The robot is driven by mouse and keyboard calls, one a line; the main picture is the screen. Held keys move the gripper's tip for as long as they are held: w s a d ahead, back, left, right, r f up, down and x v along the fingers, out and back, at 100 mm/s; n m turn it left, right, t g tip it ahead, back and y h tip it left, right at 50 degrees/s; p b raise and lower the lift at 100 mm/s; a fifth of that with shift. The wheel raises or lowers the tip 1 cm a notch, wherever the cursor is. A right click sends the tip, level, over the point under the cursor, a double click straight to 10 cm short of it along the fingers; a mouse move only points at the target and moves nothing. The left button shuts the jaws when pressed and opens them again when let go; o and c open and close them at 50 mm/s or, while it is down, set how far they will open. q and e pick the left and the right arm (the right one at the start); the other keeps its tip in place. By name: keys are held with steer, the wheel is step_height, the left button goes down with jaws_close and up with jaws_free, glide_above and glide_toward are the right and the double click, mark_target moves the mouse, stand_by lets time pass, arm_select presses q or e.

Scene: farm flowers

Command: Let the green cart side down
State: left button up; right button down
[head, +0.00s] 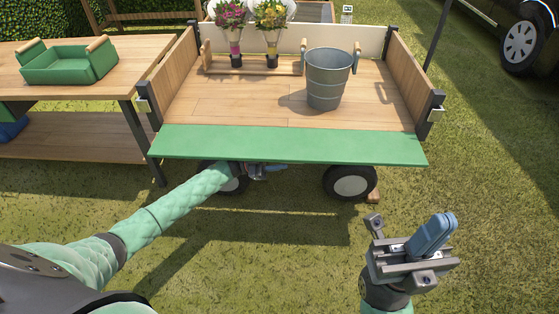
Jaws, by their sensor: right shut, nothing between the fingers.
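The green cart side (290,145) stands out from the front edge of the cart bed (250,100), folded outward and roughly level with it. Its exact tilt is hard to judge. My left arm reaches in from the lower left. My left gripper (266,169) is under the board's front edge, left of its middle, and mostly hidden by it; I cannot tell whether it touches the board or whether its fingers are open. My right gripper (432,235) is shut and empty over the grass, in front of the cart's right end and clear of the board.
A metal bucket (328,82) stands on the bed, with two flower bouquets (270,25) in a wooden rack behind. Corner posts with latches (435,115) flank the opening. A wooden table (110,60) with a green tray (70,66) is at left. Grass in front is open.

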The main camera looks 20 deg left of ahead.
arm_select(q)
steer(key=w+v, duration=0.1)
steer(key=v, duration=0.6)
steer(key=shift+s+a+f, duration=0.15)
steer(key=shift+s+a, duration=0.15)
steer(key=shift+s, duration=0.2)
